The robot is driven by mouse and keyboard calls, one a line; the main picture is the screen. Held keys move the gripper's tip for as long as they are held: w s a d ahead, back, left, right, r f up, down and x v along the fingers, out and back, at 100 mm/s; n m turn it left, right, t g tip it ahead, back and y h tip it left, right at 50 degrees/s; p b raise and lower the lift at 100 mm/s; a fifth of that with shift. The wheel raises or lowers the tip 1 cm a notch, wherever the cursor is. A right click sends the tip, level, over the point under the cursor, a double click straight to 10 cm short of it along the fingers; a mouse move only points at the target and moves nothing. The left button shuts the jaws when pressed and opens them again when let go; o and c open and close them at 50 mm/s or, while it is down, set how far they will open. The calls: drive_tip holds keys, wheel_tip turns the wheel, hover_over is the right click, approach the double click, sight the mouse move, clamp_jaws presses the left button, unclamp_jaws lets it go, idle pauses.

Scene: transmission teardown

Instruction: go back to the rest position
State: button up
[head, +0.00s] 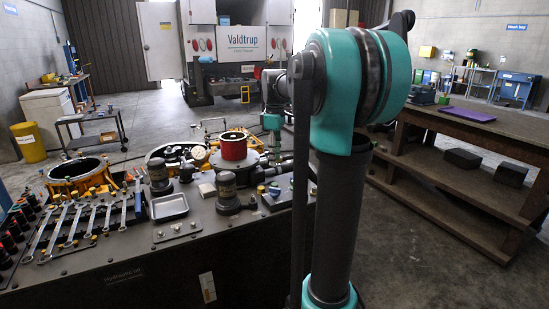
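My arm, grey and teal, stands large right of centre in the head view and hides part of the scene. Its far end reaches away behind the elbow and comes down over the back right of the dark workbench (110,262). My gripper (276,153) is there, small and partly lost among the parts, close to a red-topped round housing (233,150). I cannot make out its fingers or whether it holds anything.
The bench carries several wrenches (85,222), a metal tray (169,207), dark cylindrical parts (227,190) and a yellow-rimmed ring housing (80,174). A wooden table (470,125) with a purple mat (467,114) stands right. Floor between them is clear. A truck (245,50) stands behind.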

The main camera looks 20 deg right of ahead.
drive_tip(key=s+a+f+m+t, duration=0.2)
drive_tip(key=s+f+m, duration=0.3)
drive_tip(key=s+f, duration=0.6)
drive_tip(key=s+a+f+m+t, duration=0.2)
drive_tip(key=s+f+m, duration=0.4)
drive_tip(key=s+f, duration=0.6)
drive_tip(key=shift+s+a+f, duration=0.15)
drive_tip(key=shift+a+f, duration=0.1)
drive_tip(key=shift+a, duration=0.15)
